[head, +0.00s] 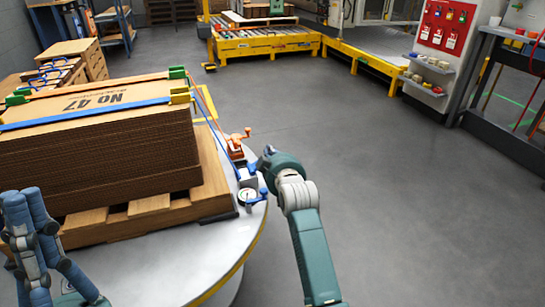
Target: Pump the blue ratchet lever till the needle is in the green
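A ratchet tool with blue parts (248,178) sits at the right edge of the round table, beside the pallet. A small round white gauge (249,196) is in front of it; its needle and green zone are too small to read. A blue lever end shows just right of the gauge. My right gripper (266,158) is beside and above the ratchet, its fingers turned away and partly hidden by my teal wrist. Contact with the lever cannot be told. My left gripper (28,215) is at the lower left, in front of the pallet, away from the ratchet.
A strapped cardboard stack (100,150) marked No 47 lies on a wooden pallet (150,212) on the round table (190,265). An orange tool (236,147) stands behind the blue ratchet. Grey floor (400,220) to the right is clear. A shelf unit (430,75) stands back right.

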